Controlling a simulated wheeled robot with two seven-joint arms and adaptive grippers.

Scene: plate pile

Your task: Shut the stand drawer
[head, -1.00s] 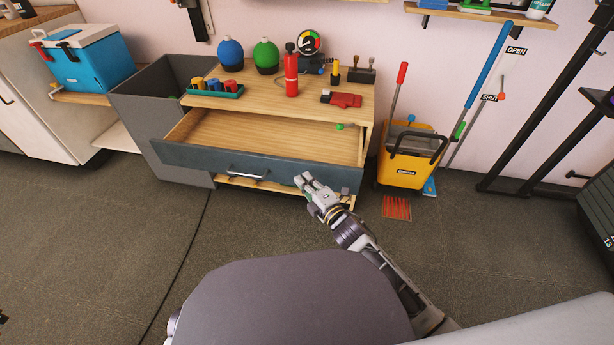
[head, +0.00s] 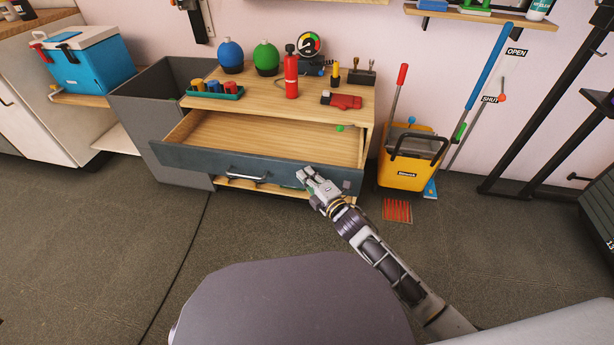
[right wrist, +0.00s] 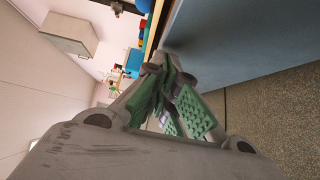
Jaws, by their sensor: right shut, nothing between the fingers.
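The stand (head: 368,125) is a wooden cabinet against the wall. Its drawer is pulled well out, with a dark blue-grey front (head: 200,161), a metal handle (head: 246,176) and a bare wooden inside (head: 270,136). My right gripper (head: 306,174) is shut and empty at the right part of the drawer front, right of the handle. In the right wrist view the closed fingers (right wrist: 165,85) are close beside the blue-grey front (right wrist: 240,40); whether they touch it I cannot tell. My left gripper is not in view.
On the stand top are a blue ball-shaped item (head: 231,55), a green one (head: 266,58), a red bottle (head: 291,75) and a tray of small cylinders (head: 213,92). A grey bin (head: 150,115) stands left, a yellow bucket (head: 408,165) right. The floor in front is clear.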

